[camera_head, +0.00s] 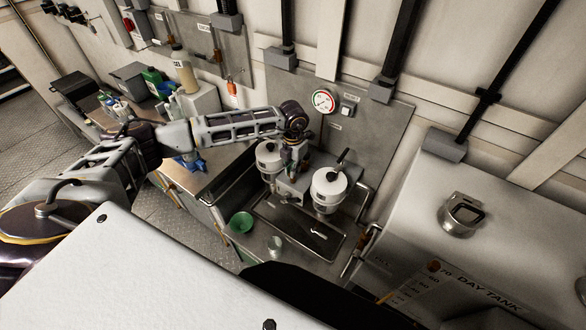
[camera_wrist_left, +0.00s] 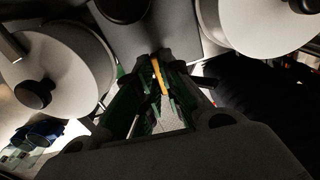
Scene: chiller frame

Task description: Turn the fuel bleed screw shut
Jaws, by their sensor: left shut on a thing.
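My left gripper (camera_head: 289,166) reaches in from the left and points down between two white filter housings, the left one (camera_head: 268,158) and the right one (camera_head: 328,188). In the left wrist view its fingers (camera_wrist_left: 158,68) are shut on a small brass-yellow piece (camera_wrist_left: 160,77), which looks like the fuel bleed screw. The left filter housing (camera_wrist_left: 50,80) and the right one (camera_wrist_left: 262,22) flank the fingers there. In the head view the gripper hides the screw, and its turned angle cannot be told. My right gripper is not in view.
A metal drip tray (camera_head: 300,226) lies below the filters. A green bowl (camera_head: 241,222) and a small clear cup (camera_head: 275,246) stand in front. A wall panel behind carries a gauge (camera_head: 323,101). The day tank (camera_head: 475,240) is at right; a cluttered bench (camera_head: 207,179) is at left.

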